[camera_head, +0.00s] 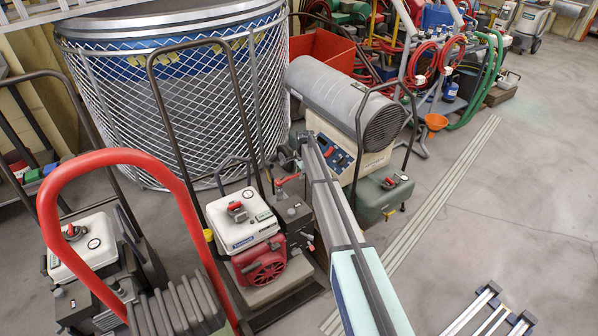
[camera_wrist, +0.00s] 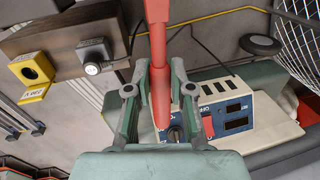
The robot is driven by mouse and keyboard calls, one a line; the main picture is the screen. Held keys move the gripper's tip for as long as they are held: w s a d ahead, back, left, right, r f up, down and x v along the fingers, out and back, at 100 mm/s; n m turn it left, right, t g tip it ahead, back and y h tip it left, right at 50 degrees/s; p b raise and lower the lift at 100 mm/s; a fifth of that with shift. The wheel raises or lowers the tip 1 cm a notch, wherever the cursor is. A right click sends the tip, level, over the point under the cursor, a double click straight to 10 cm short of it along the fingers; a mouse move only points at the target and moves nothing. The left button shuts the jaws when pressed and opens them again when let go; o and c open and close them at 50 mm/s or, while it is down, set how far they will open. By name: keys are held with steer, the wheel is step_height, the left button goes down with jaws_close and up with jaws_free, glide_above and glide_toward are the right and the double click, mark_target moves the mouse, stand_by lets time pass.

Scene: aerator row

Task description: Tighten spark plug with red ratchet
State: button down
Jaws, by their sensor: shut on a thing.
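The red ratchet (camera_wrist: 158,55) shows in the wrist view as a long red handle running from the top edge down between the fingers of my gripper (camera_wrist: 156,78). The fingers are closed on the handle from both sides. The ratchet's far end is out of the wrist view. In the head view a small red piece (camera_head: 287,180), likely the ratchet, shows at the end of my arm above a dark engine block (camera_head: 293,215). I cannot make out the spark plug for certain, nor whether the ratchet touches it.
A white and red engine (camera_head: 242,222) on a cart stands beside the dark block. A grey cylindrical heater (camera_head: 345,100) stands close behind my arm. A red hoop handle (camera_head: 120,160) rises at left. A large mesh-wrapped tank (camera_head: 180,90) stands behind. Floor (camera_head: 500,220) at right is largely clear.

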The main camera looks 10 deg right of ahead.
steer(key=shift+s+d+m, duration=0.2)
steer(key=shift+s+m, duration=0.45)
steer(key=shift+m, duration=0.05)
steer(key=shift+s+d+m, duration=0.2)
steer(key=shift+s+m, duration=0.45)
steer(key=shift+m, duration=0.05)
steer(key=s+m, duration=0.2)
steer(key=s+m+h, duration=0.1)
steer(key=s+m, duration=0.1)
steer(key=shift+s+a+m, duration=0.15)
steer(key=shift+a+m, duration=0.05)
steer(key=shift+m, duration=0.1)
steer(key=w+n, duration=0.4)
steer(key=shift+w+d+n+y+p, duration=0.2)
steer(key=shift+n+y+p, duration=0.1)
